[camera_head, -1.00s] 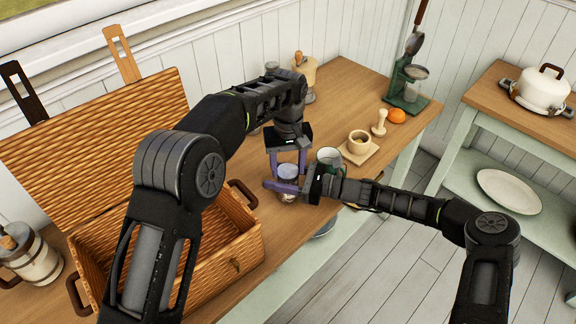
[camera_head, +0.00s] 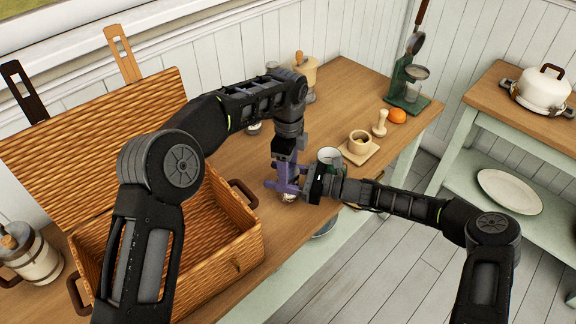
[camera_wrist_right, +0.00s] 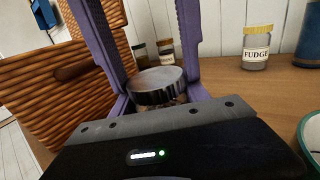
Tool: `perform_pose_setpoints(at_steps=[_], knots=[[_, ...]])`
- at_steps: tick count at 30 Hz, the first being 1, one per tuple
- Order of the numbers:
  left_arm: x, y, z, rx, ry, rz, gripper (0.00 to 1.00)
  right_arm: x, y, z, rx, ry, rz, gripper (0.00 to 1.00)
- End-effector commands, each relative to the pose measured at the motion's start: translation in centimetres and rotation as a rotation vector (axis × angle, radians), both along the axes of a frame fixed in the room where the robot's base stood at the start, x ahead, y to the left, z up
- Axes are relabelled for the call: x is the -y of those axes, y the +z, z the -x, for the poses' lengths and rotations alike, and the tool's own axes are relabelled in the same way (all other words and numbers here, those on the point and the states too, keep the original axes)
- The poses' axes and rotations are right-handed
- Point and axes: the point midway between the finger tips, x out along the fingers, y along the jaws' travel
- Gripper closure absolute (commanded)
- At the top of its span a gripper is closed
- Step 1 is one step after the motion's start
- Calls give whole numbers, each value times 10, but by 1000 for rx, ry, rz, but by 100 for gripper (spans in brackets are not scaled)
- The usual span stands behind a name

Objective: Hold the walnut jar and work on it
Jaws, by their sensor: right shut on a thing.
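The walnut jar (camera_head: 288,198) is held above the wooden counter near its front edge, mostly hidden by the purple fingers. In the right wrist view its grey ridged lid (camera_wrist_right: 158,82) shows, with a little of the brown contents below. My right gripper (camera_head: 284,187) is shut on the jar from the side. My left gripper (camera_head: 286,172) points down from above, its fingers at the lid. In the right wrist view tall purple fingers stand on both sides of the lid, but I cannot tell whether they press on it.
An open wicker basket (camera_head: 243,262) stands close on the left. A fudge jar (camera_wrist_right: 256,48) and other jars stand behind.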

Motion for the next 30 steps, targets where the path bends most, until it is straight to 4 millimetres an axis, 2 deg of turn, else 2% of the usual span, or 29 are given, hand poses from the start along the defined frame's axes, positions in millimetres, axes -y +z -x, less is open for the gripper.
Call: perform_pose_setpoints(at_steps=[6, 14, 24, 30], knots=[[0, 0, 0, 0, 2, 0, 25, 0, 0, 0, 0, 1, 0, 100], [0, 1, 0, 0, 3, 0, 25, 0, 0, 0, -1, 1, 0, 100], [1, 38, 0, 2, 4, 2, 25, 0, 0, 1, -1, 1, 0, 100], [0, 45, 0, 0, 4, 1, 25, 0, 0, 1, -1, 1, 0, 100]])
